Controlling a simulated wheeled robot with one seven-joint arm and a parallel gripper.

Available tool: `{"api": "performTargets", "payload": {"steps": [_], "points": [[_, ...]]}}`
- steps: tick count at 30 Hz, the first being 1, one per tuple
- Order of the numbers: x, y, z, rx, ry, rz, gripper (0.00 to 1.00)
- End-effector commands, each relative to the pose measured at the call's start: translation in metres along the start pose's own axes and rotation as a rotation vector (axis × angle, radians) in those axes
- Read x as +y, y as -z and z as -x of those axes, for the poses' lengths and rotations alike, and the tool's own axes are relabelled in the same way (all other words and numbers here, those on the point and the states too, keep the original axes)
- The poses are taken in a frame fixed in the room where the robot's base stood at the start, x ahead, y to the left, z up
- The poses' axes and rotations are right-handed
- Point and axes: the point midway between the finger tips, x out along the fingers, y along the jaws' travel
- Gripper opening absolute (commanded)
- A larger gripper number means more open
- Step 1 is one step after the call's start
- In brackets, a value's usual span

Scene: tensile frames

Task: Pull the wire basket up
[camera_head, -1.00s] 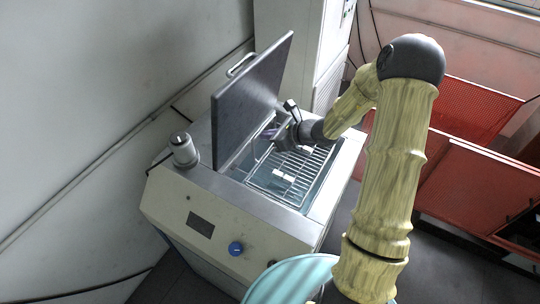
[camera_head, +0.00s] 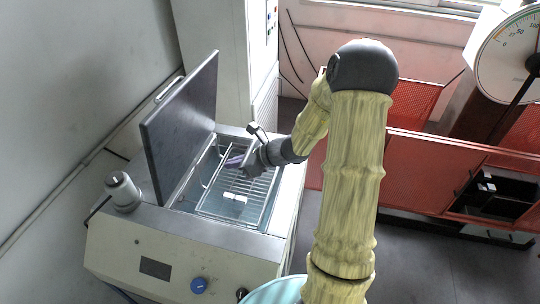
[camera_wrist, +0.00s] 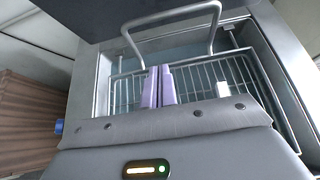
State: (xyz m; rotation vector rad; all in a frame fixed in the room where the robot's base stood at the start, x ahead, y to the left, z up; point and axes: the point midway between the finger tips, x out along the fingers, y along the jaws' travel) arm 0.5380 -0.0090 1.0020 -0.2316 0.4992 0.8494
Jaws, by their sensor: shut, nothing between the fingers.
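The wire basket (camera_head: 250,212) sits inside the tank of a grey bath machine, with its wire rack near the rim level. In the wrist view the basket (camera_wrist: 228,72) shows its grid and a raised wire handle loop (camera_wrist: 172,16) at the far side. My gripper (camera_head: 233,161) is over the basket near the open lid. In the wrist view my gripper's two lilac fingers (camera_wrist: 158,88) are together, with nothing between them. They point toward the handle and appear below its loop. Whether they touch the wire cannot be told.
The dark lid (camera_head: 182,125) stands open at the left of the tank. A small white piece (camera_head: 236,197) lies in the basket. A grey cylinder (camera_head: 123,190) stands on the machine's left corner. Red mesh panels (camera_head: 400,180) and a dial scale (camera_head: 510,55) are at the right.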

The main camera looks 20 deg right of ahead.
Motion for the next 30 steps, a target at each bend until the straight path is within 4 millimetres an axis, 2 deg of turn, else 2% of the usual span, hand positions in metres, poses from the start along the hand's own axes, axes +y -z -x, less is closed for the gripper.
{"api": "performTargets", "payload": {"steps": [3, 16, 21, 30], "points": [[-0.001, 0.0, 0.025, 0.001, 0.005, 0.0, 0.0], [-0.001, 0.001, 0.109, 0.002, 0.006, 0.0, 0.0], [-0.001, 0.0, 0.124, 0.001, 0.001, -0.001, 0.0], [0.0, 0.0, 0.126, 0.001, 0.0, -0.001, 0.0]]}}
